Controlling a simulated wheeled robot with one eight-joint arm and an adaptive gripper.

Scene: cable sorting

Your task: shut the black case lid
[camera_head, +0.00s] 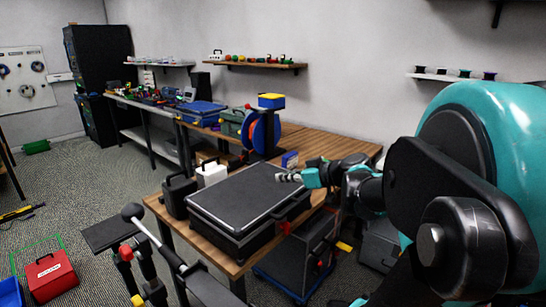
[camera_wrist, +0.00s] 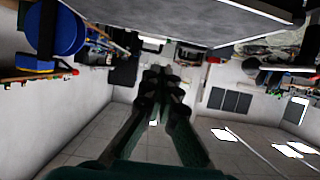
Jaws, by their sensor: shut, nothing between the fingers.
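The black case (camera_head: 236,215) lies on the wooden table, its broad lid (camera_head: 250,190) down over the base. I cannot tell whether the lid is fully flush or latched. My gripper (camera_head: 283,177) is shut and empty, level, at the lid's far right corner in the head view; whether it touches the lid is unclear. In the wrist view, which looks upside down, my gripper (camera_wrist: 163,76) is in the middle, and a dark flat surface, probably the case (camera_wrist: 210,18), fills the top.
A small black case (camera_head: 178,195) and a white container (camera_head: 211,173) stand left of the case. A blue reel (camera_head: 264,132) stands behind it and also shows in the wrist view (camera_wrist: 70,32). A dark wheeled cabinet (camera_head: 300,262) is below the table. A red box (camera_head: 50,275) is on the floor.

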